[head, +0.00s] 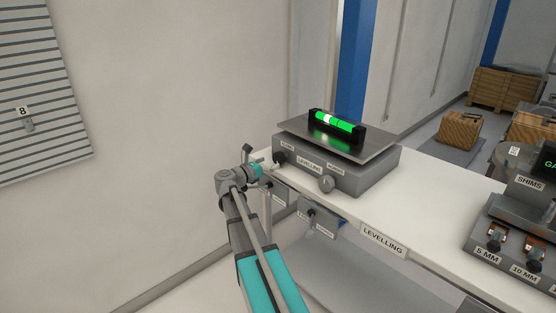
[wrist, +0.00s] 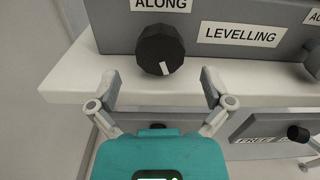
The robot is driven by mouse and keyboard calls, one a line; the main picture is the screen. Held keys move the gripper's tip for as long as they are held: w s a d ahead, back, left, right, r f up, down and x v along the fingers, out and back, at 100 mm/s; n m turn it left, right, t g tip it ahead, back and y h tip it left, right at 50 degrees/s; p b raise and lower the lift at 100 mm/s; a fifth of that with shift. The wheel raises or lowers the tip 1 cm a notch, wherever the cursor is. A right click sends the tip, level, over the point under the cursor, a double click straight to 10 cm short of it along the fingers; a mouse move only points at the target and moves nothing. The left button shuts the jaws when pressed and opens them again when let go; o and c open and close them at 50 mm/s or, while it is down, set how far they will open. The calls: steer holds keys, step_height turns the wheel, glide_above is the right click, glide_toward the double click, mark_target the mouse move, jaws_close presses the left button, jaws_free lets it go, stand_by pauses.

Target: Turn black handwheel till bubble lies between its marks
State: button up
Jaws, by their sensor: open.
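The black handwheel (wrist: 160,48) sits on the front of the grey levelling box under the label ALONG, with a white pointer mark at its lower right. In the head view the handwheel (head: 279,157) is at the box's left end. My gripper (wrist: 160,84) is open and empty, with its fingers spread below and to either side of the handwheel, apart from it. The head view shows my gripper (head: 268,166) just in front of the handwheel. The spirit level (head: 347,132) lies on the tilting plate. Its white bubble (head: 329,119) is left of the green vial's middle; its marks are too small to judge.
A grey knob (head: 325,184) is on the same box to the right. The white bench (head: 420,205) juts out below the box. Under its edge hang small grey panels (head: 317,219) with handles. A shims rack (head: 510,230) stands at the right.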

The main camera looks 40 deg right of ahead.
mark_target(276, 159)
steer(key=shift+w+d, duration=0.2)
steer(key=shift+d, duration=2)
steer(key=c, duration=1.1)
steer(key=shift+o, duration=0.2)
steer(key=shift+n, duration=0.4)
steer(key=shift+n, duration=2.6)
